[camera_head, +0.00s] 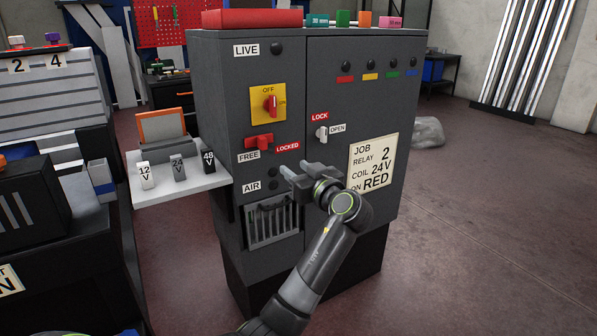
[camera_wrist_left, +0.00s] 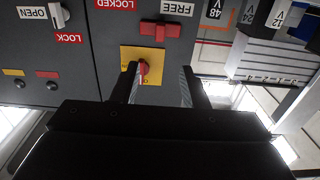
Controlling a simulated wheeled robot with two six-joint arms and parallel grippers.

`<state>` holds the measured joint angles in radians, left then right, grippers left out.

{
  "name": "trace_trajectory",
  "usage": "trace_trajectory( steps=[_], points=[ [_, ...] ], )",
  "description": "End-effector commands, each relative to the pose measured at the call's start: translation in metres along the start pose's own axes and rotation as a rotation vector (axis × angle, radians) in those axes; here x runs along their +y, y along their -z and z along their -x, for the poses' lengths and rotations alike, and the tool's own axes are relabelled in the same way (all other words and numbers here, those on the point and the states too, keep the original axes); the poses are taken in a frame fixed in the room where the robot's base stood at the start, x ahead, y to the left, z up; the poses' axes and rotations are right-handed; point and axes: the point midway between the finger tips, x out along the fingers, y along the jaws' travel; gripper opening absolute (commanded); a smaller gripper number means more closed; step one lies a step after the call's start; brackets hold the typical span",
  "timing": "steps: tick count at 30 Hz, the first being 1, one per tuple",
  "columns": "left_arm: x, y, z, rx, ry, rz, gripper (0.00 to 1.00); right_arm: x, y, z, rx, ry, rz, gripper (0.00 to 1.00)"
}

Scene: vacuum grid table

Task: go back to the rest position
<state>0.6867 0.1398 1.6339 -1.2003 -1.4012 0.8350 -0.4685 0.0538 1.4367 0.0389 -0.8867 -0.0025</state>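My left gripper (camera_head: 292,174) is in front of the grey control cabinet (camera_head: 350,90), at about the height of the AIR label. In the left wrist view its two fingers (camera_wrist_left: 160,72) are apart with nothing held. That view is upside down. The red knob (camera_wrist_left: 143,68) on the yellow OFF/ON plate shows between the fingers, beyond them; the same knob (camera_head: 271,101) is above the gripper in the head view. I cannot tell the exact gap to the cabinet face. My right gripper is not in view.
A red FREE/LOCKED handle (camera_head: 259,141) and a white LOCK/OPEN handle (camera_head: 322,133) stick out of the cabinet. A side shelf (camera_head: 190,187) holds 12 V, 24 V and 48 V blocks. A job card (camera_head: 372,165) is on the right door. Open floor (camera_head: 470,230) lies right.

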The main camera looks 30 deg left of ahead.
Motion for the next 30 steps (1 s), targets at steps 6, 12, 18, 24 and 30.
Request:
trace_trajectory(
  steps=[6, 12, 18, 24, 30],
  points=[
    [0.0, 0.0, 0.0, 0.0, 0.0, 0.0, 0.4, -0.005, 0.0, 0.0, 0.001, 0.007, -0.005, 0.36],
    [0.0, -0.002, 0.0, -0.003, -0.001, -0.004, 0.4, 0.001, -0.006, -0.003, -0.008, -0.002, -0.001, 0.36],
    [0.0, -0.071, -0.004, -0.101, -0.072, -0.147, 0.4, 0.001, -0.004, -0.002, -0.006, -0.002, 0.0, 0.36],
    [-0.021, -0.219, 0.009, -0.327, -0.238, -0.416, 0.4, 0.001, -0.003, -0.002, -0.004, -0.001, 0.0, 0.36],
    [-0.075, -0.358, 0.047, -0.568, -0.405, -0.622, 0.4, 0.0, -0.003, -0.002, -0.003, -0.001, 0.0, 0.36]
  ],
)
